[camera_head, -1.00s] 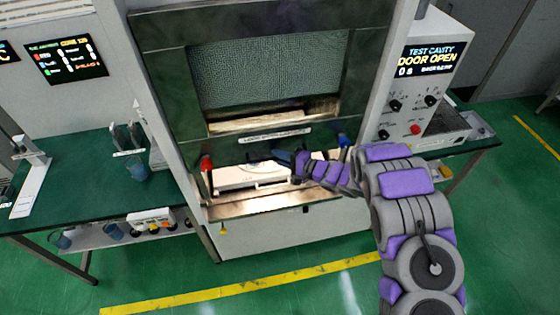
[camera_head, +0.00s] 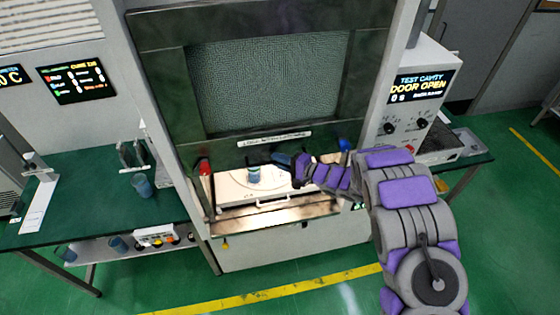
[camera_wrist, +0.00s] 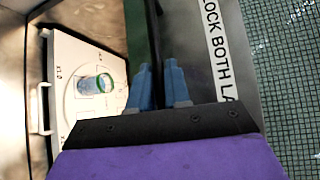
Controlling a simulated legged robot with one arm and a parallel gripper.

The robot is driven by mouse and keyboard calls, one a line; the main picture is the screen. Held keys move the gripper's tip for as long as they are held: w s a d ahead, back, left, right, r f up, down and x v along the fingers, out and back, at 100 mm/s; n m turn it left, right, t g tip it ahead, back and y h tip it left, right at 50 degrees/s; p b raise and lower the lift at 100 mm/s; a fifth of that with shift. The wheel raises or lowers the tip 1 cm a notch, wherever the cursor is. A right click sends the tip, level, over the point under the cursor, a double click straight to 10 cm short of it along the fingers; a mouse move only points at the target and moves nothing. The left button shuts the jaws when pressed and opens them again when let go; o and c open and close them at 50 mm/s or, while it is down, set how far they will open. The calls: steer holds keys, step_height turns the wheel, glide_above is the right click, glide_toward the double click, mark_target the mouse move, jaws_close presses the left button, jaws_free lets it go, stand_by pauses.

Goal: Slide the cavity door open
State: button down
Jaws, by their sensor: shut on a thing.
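The cavity door (camera_head: 265,85) is a dark-framed panel with a mesh window, raised above a lit opening. A white label strip (camera_head: 274,139) runs along its lower frame and also shows in the wrist view (camera_wrist: 218,45). My gripper (camera_head: 282,159) is at the door's lower edge, below the label. In the wrist view its blue fingers (camera_wrist: 158,82) are on either side of a thin dark bar (camera_wrist: 152,35), the door handle, and are shut on it. Inside the cavity, a cup (camera_head: 253,173) stands on a white tray (camera_head: 232,190); the cup also shows in the wrist view (camera_wrist: 96,84).
A red latch (camera_head: 205,168) and a blue latch (camera_head: 344,145) flank the opening. A control panel (camera_head: 420,88) at right reads "DOOR OPEN". Green benches (camera_head: 90,205) stand on both sides. The green floor in front is clear.

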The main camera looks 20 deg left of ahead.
steer(key=c, duration=1.2)
jaws_free()
steer(key=shift+a, duration=0.1)
steer(key=b+v, duration=0.2)
steer(key=v, duration=1.5)
steer(key=shift+f, duration=0.1)
